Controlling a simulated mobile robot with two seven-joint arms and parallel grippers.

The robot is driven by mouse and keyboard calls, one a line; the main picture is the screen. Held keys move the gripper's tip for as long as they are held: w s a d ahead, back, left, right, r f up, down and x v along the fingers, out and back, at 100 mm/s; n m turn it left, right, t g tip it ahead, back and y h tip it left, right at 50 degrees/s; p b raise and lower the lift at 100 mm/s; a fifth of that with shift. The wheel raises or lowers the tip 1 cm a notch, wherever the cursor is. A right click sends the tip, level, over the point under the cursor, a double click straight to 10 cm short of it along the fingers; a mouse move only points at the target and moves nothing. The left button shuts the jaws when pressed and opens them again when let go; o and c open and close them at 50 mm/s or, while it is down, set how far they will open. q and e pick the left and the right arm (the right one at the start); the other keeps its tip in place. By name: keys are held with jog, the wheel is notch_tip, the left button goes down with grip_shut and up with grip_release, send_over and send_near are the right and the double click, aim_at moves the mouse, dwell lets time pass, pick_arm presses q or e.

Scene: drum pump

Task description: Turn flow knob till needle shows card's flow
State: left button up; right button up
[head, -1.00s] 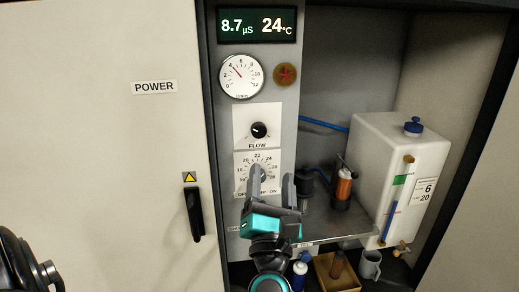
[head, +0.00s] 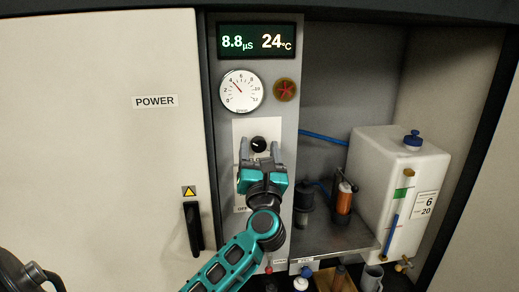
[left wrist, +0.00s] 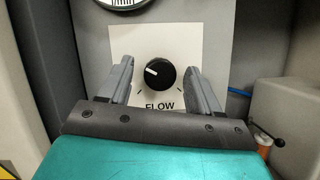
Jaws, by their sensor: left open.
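The black flow knob (head: 259,144) sits on a white plate above the FLOW label; its white mark points left and slightly up in the left wrist view (left wrist: 160,74). My left gripper (head: 260,152) is open, with one finger on each side of the knob. In the left wrist view the fingers (left wrist: 160,80) show gaps to the knob on both sides. The round gauge (head: 241,91) above has its red needle pointing up-left, near the 4. The card (head: 424,205) on the white tank shows 6 above 20; its small print is unreadable.
A display (head: 257,41) reads 8.8 µS and 24 °C. A red star-shaped knob (head: 285,89) is right of the gauge. A lower dial plate is mostly hidden by my gripper. The white tank (head: 375,160) and an orange-and-black cylinder (head: 343,197) stand right. A black door handle (head: 193,228) is left.

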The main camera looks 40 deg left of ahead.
pick_arm(q)
jog(key=shift+w+a+r, duration=0.1)
jog(key=shift+w+a, duration=0.05)
jog(key=c, duration=1)
